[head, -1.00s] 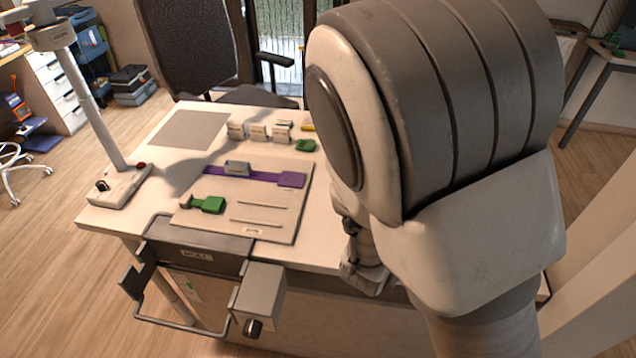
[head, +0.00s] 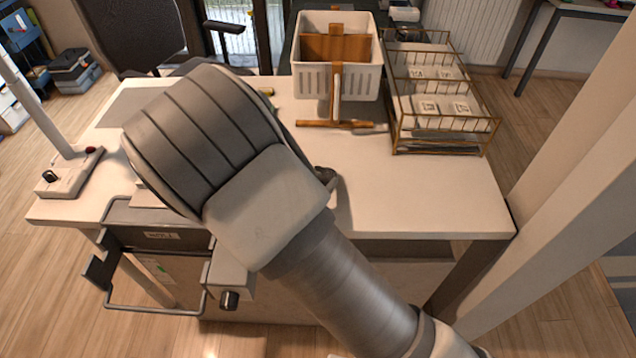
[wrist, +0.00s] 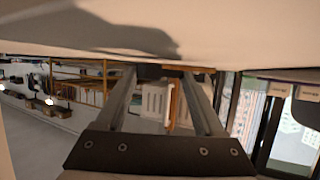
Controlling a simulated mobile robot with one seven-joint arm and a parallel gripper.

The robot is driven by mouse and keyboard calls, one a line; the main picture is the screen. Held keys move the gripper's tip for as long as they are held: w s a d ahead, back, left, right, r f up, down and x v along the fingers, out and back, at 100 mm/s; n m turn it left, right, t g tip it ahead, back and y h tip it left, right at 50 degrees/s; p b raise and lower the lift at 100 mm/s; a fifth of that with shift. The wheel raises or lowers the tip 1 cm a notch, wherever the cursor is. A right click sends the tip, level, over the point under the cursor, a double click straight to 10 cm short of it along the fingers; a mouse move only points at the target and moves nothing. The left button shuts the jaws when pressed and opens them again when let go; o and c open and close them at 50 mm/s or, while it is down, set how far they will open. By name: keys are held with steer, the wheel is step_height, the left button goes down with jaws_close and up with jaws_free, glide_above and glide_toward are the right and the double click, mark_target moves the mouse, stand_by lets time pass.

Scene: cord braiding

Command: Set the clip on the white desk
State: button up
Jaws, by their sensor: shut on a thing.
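My gripper (wrist: 164,73) shows in the wrist view with its two grey fingers reaching up toward the desk surface, which fills the top of that picture. A small dark piece (wrist: 150,72) shows between the fingertips; I take it for the clip, but its shape is mostly hidden. The white desk (head: 420,195) has a wide bare area to the right of my arm. I cannot tell whether the clip touches the desk.
A white slotted basket (head: 337,75) with a wooden stand (head: 335,124) is at the back. A brass wire rack (head: 445,150) with white packets stands right of it. A lamp base (head: 68,175) is at the left. My arm covers most of the braiding board.

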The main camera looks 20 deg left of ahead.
steer(key=shift+f, duration=0.35)
steer(key=shift+f, duration=0.15)
steer(key=o, duration=1.3)
steer(key=shift+r, duration=0.35)
steer(key=p+v, duration=0.2)
steer(key=v, duration=1)
steer(key=shift+f, duration=0.15)
